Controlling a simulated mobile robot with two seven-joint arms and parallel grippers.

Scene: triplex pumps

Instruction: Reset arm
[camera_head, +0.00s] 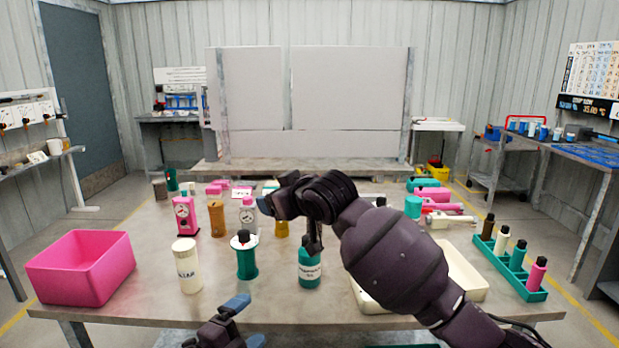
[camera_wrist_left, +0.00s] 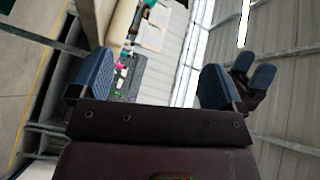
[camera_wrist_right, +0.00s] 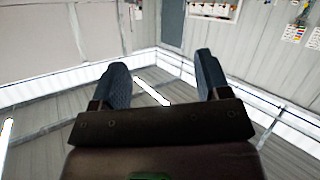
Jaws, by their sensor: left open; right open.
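My left gripper (camera_head: 247,321) shows low at the table's front edge, its blue fingertips apart. In the left wrist view (camera_wrist_left: 150,80) its fingers are spread with nothing between them. My right arm reaches in from the lower right, bent above the table, with its right gripper (camera_head: 266,206) near the middle. In the right wrist view (camera_wrist_right: 160,80) its fingers are spread and empty, with wall and ceiling beyond. My right arm hides part of the table's middle and of the cream tray (camera_head: 465,275).
The table (camera_head: 140,305) holds a pink bin (camera_head: 82,267), a white bottle (camera_head: 187,266), green bottles (camera_head: 245,256) (camera_head: 310,268), a pink gauge device (camera_head: 186,217) and a green rack (camera_head: 508,264) of small bottles. White panels stand behind.

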